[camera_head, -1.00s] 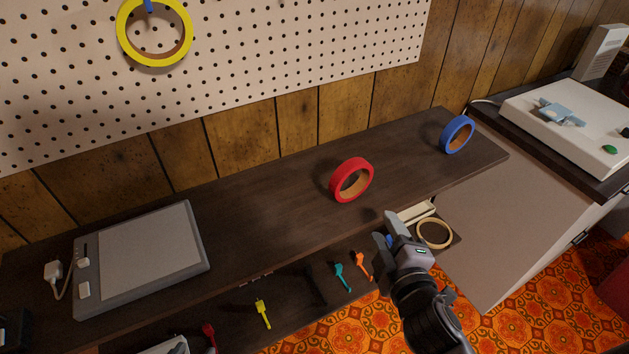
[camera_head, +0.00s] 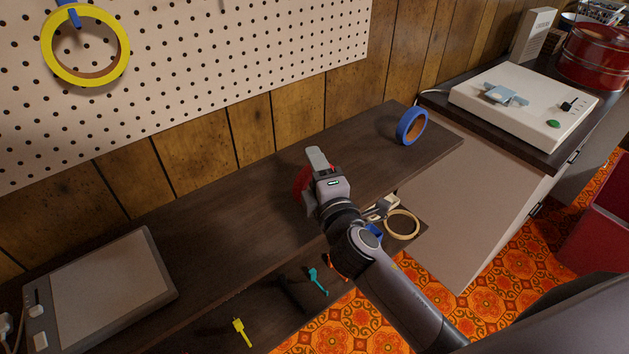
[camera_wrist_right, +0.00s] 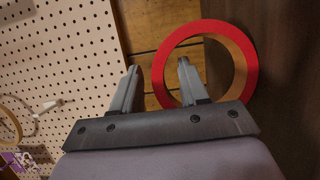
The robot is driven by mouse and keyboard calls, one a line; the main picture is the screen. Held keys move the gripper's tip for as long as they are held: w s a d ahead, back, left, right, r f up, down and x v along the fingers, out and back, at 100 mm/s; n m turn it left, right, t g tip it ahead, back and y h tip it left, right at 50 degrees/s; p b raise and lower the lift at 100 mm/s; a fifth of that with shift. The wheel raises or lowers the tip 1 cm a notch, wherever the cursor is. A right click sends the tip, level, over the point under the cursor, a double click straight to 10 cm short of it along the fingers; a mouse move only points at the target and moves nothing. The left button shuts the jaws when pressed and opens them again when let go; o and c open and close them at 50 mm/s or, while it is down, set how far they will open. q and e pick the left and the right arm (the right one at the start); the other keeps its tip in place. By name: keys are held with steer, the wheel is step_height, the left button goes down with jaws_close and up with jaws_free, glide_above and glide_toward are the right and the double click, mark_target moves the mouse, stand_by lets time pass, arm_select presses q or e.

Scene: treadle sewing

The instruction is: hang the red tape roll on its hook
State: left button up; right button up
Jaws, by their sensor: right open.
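The red tape roll (camera_head: 301,187) stands on edge on the dark shelf, mostly hidden behind my right gripper (camera_head: 314,168) in the head view. In the right wrist view the roll (camera_wrist_right: 205,28) shows as a ring ahead. My right gripper (camera_wrist_right: 158,68) is open there, with one finger left of the ring and the other overlapping its hole. I cannot tell whether the fingers touch the roll. The pegboard (camera_head: 230,70) carries a yellow tape roll (camera_head: 49,58) on a blue hook (camera_head: 75,16). No empty hook can be clearly made out. My left gripper is not in view.
A blue tape roll (camera_head: 401,130) stands near the shelf's right end. A grey tablet-like device (camera_head: 105,285) lies at the shelf's left. A tan ring (camera_head: 387,228) lies below the shelf's front edge. The shelf (camera_head: 230,225) is clear between device and gripper.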

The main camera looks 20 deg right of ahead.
steer(key=shift+w, duration=0.2)
jaws_close()
step_height(320, 180, up, 20)
steer(key=p, duration=0.5)
